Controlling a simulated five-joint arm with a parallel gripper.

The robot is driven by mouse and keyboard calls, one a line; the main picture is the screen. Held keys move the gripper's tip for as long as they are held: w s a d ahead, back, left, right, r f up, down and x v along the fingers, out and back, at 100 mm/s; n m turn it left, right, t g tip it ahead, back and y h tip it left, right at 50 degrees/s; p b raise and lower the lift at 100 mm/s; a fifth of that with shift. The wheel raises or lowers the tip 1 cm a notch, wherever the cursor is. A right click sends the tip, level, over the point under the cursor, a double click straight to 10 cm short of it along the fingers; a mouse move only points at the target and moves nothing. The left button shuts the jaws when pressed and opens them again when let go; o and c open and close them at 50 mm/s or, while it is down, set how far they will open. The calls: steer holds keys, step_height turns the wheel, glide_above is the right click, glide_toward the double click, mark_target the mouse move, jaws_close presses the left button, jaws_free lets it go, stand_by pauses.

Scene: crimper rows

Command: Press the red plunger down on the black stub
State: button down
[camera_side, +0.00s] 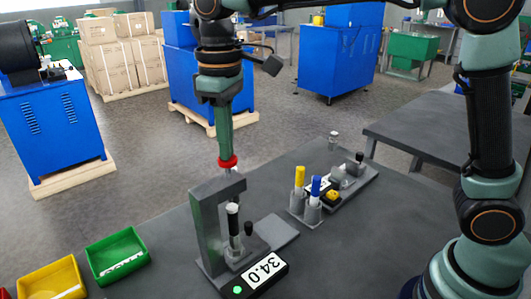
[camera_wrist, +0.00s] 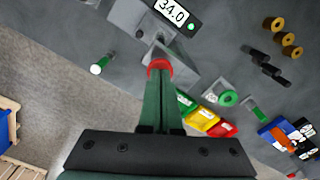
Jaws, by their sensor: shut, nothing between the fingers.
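My gripper (camera_side: 226,150) is shut, with its green fingers pointing down over the grey press frame (camera_side: 208,215). The red plunger (camera_side: 228,162) is a round red cap at the fingertips, above the frame's top arm. The fingertips appear to meet the cap; I cannot tell if they press on it. In the wrist view the red cap (camera_wrist: 159,65) shows at the end of the shut fingers, which hide part of it. The black stub (camera_side: 233,222) stands upright inside the frame, below the top arm, with a pale piece at its top.
A display (camera_side: 262,272) reading 34.0 with a green light lies at the frame's foot. Yellow (camera_side: 300,176) and blue (camera_side: 316,186) markers stand in grey holders to the right. Green (camera_side: 118,255) and yellow (camera_side: 52,282) bins sit at the left.

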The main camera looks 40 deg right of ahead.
step_height(320, 180, up, 8)
steer(key=shift+f, duration=0.15)
stand_by(0.7)
steer(key=s+d+f+m+t, duration=0.2)
steer(key=s+d+f, duration=0.3)
steer(key=d, duration=0.4)
steer(key=s+d+f+m+t, duration=0.3)
steer(key=s+d+f+m, duration=0.1)
steer(key=d, duration=0.5)
steer(key=shift+s+d+f+t, duration=0.25)
steer(key=shift+s+f+t, duration=0.05)
steer(key=shift+s+f, duration=0.5)
